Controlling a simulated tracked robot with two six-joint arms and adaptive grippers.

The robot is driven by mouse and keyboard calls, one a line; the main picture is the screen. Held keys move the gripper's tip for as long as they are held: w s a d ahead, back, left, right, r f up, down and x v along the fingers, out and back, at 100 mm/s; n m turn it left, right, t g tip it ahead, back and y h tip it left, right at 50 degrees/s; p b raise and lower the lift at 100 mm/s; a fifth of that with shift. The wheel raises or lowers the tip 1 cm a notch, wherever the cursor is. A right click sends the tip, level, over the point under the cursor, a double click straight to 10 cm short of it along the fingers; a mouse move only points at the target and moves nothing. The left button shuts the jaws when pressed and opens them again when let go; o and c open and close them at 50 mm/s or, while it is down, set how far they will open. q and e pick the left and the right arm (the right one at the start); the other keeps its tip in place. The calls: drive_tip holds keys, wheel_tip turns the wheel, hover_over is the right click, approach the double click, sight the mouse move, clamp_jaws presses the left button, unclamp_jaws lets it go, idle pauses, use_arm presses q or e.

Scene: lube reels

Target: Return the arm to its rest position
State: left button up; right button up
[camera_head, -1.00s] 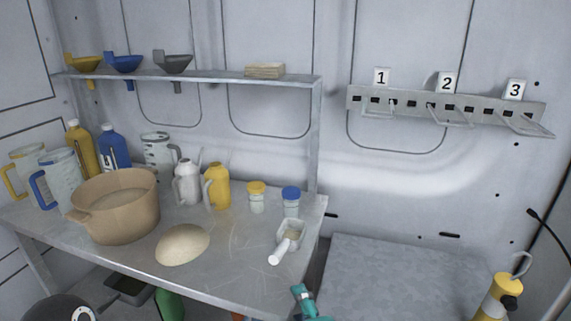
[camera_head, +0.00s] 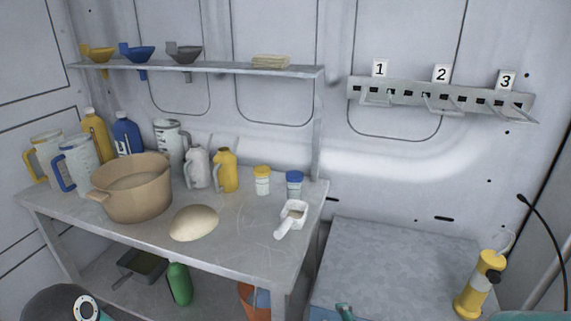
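Neither of my grippers shows its fingers in the head view. A small teal part sticks up at the bottom edge, in front of the grey box; it seems to be part of my arm, and I cannot tell which one. A dark rounded part with a white ring shows at the bottom left corner. Nothing held is visible. On the metal bench (camera_head: 250,240) stand a tan pot (camera_head: 132,195), a pale rounded lump (camera_head: 194,223), and a white scoop (camera_head: 292,218) near the right edge.
Jugs and bottles, including a blue bottle (camera_head: 127,136), stand at the bench's back. A shelf (camera_head: 210,69) with funnels hangs above. A hook rack (camera_head: 405,94) numbered 1 to 3 is on the wall. A yellow pump can (camera_head: 473,290) stands right. The grey box top (camera_head: 400,260) is largely clear.

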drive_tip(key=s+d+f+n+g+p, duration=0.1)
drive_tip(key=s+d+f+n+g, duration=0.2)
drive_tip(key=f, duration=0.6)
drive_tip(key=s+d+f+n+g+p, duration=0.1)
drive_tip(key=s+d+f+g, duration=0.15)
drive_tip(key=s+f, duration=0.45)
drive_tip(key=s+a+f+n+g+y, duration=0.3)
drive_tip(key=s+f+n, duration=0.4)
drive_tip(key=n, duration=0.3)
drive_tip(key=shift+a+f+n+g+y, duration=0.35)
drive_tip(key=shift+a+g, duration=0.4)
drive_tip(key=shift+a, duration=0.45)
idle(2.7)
